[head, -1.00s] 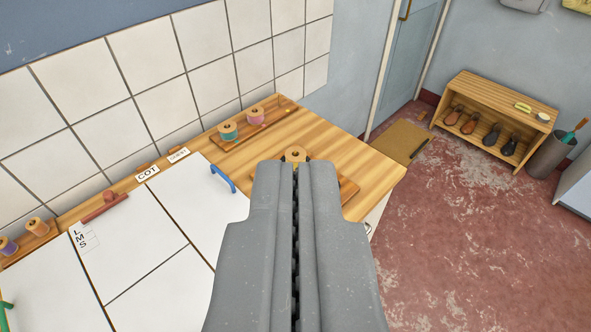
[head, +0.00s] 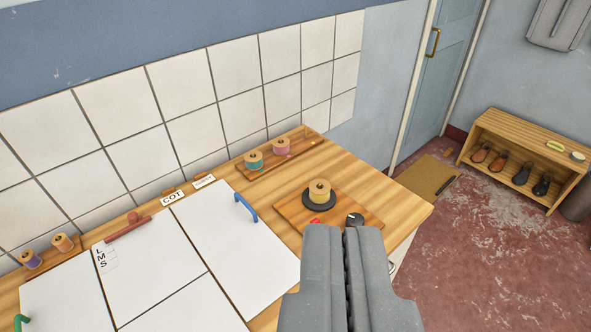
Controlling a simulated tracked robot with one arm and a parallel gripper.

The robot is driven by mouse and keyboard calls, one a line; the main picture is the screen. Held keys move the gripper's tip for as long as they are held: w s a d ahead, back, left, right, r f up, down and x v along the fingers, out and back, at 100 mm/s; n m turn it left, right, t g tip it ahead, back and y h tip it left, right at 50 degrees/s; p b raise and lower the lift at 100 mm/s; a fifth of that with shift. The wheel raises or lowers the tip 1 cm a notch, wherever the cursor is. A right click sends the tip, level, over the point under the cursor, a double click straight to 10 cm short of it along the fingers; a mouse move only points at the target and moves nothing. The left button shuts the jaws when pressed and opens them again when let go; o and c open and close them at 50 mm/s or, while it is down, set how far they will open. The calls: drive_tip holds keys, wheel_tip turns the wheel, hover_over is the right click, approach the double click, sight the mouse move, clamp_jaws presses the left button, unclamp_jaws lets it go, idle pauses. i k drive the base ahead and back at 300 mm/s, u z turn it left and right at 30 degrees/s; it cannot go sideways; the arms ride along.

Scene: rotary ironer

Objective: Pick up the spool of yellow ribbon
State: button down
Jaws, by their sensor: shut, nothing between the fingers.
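A spool with yellowish ribbon (head: 319,192) stands upright on a round black disc (head: 319,203) on a small wooden board (head: 290,206) at the right of the wooden counter. My gripper (head: 348,232) is shut and empty. In the picture its tips lie below and right of the spool, apart from it, beside a dark knob (head: 355,219) on the board. The gripper hides the board's near edge.
A teal spool (head: 253,160) and a pink spool (head: 281,147) stand on a rack by the tiled wall. Purple (head: 31,259) and orange (head: 62,243) spools stand at far left. White panels (head: 235,250) with a blue handle (head: 246,208) lie left of the board.

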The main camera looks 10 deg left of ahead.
sight(319, 197)
drive_tip(key=z, duration=0.45)
drive_tip(key=k, duration=1.2)
drive_tip(key=z, duration=0.9)
drive_tip(key=i, duration=1.75)
drive_tip(key=u, duration=0.25)
drive_tip(key=i, duration=1.2)
drive_tip(key=u, duration=1.3)
drive_tip(key=i, duration=0.85)
drive_tip(key=u, duration=0.45)
